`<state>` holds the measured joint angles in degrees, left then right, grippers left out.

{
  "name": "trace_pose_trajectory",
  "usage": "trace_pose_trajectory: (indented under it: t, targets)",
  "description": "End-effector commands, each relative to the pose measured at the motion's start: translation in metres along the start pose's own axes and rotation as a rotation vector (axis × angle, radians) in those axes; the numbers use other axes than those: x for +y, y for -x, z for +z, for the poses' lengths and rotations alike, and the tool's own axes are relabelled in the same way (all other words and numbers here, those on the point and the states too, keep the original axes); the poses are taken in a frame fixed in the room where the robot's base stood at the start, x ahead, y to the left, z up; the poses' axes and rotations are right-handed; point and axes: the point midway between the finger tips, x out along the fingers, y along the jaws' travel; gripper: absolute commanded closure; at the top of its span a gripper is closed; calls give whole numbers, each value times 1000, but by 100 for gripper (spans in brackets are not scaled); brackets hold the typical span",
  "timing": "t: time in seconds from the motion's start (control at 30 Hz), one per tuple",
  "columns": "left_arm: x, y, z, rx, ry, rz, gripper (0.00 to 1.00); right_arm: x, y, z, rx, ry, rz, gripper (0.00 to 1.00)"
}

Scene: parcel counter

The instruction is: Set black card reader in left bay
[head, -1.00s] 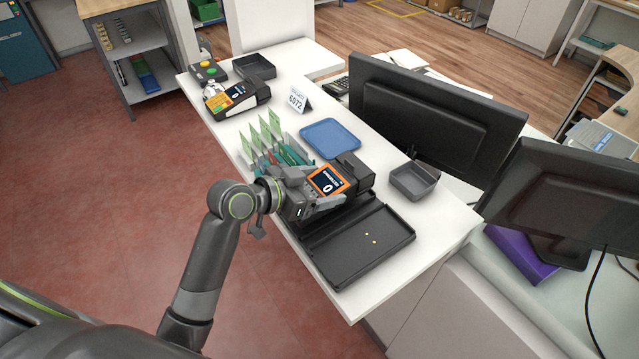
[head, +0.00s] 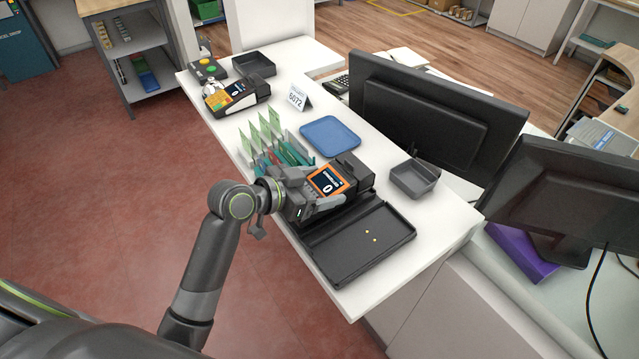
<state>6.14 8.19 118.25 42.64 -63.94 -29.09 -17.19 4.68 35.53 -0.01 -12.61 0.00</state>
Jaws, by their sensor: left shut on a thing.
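The black card reader (head: 352,168) has a dark screen with an orange border. My left gripper (head: 318,196) is shut on it from the near left side, and its fingers hide part of the reader's lower body. The reader is at the far left end of a black two-part tray (head: 372,246) on the white counter. My right gripper is not in view.
A rack of green and teal cards (head: 270,140) stands close to the gripper's far side. A blue tray (head: 330,136), a small grey bin (head: 414,180), a number sign (head: 299,97) and another card terminal (head: 238,96) are on the counter. Monitors (head: 425,125) stand to the right.

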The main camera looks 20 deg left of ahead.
Motion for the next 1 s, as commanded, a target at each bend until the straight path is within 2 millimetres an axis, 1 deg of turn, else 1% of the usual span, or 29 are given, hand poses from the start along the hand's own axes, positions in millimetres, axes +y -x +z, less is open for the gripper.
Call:
trace_pose_trajectory:
  t: [0.63,0.67,0.8,0.83,1.0]
  targets:
    - [0,-5,12,3,0,0,57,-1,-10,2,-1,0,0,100]
    - [0,-5,11,3,0,0,21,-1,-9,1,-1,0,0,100]
    - [0,-5,11,2,0,0,3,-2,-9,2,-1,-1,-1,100]
    - [0,-5,11,2,0,0,0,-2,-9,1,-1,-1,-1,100]
    - [0,-5,13,-2,1,0,0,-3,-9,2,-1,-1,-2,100]
